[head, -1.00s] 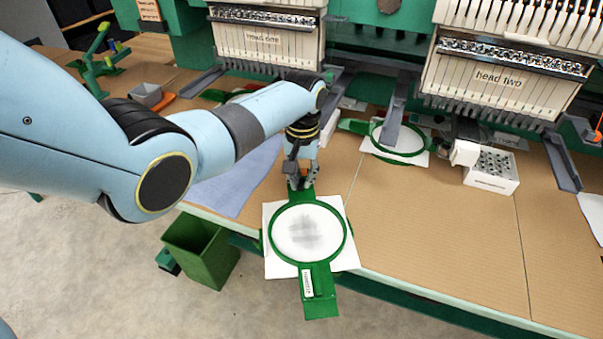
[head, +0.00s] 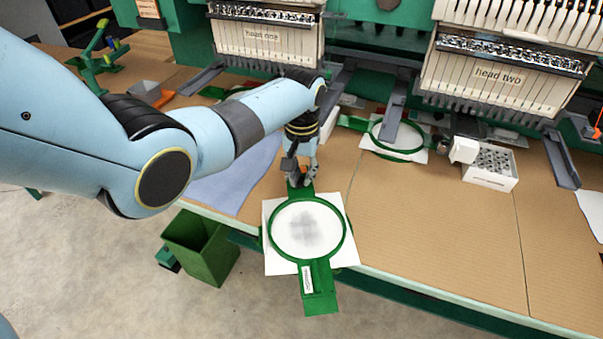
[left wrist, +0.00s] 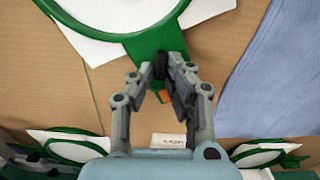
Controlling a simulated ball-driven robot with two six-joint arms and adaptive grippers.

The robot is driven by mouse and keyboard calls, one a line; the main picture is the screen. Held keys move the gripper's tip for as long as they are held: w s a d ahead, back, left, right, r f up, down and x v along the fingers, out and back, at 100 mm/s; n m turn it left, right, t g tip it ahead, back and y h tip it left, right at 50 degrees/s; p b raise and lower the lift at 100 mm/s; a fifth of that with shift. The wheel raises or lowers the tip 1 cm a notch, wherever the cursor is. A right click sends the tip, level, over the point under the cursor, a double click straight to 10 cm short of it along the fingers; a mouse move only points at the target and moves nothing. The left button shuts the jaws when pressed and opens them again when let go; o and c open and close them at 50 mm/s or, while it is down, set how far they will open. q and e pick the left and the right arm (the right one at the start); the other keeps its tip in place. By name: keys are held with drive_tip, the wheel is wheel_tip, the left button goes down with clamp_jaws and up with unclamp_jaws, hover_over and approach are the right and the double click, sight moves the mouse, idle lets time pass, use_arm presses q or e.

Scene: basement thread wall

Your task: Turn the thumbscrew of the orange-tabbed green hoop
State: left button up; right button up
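The green hoop (head: 343,245) holds white fabric over the table's front edge, its labelled arm pointing toward me. In the left wrist view the hoop (left wrist: 110,36) is at the top, with a dark thumbscrew (left wrist: 160,66) at its near side and a small orange tab (left wrist: 165,96) beside it. My left gripper (head: 300,181) is at the hoop's far end. In the left wrist view its fingertips (left wrist: 161,70) close in on both sides of the thumbscrew and appear to touch it. The thumbscrew is hidden in the head view. My right gripper is out of view.
A second green hoop (head: 420,151) lies farther back, near a white box of small parts (head: 490,168). Blue cloth (head: 232,182) lies left of the gripper. A green bin (head: 205,249) stands on the floor below. Machine heads line the back. Bare tabletop (head: 440,225) is at right.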

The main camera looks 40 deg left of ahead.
sight(302, 178)
use_arm(q)
drive_tip(key=o, duration=0.4)
drive_tip(key=shift+c, duration=0.2)
drive_tip(key=shift+r, duration=0.1)
wheel_tip(302, 178, up, 12)
idle(0.5)
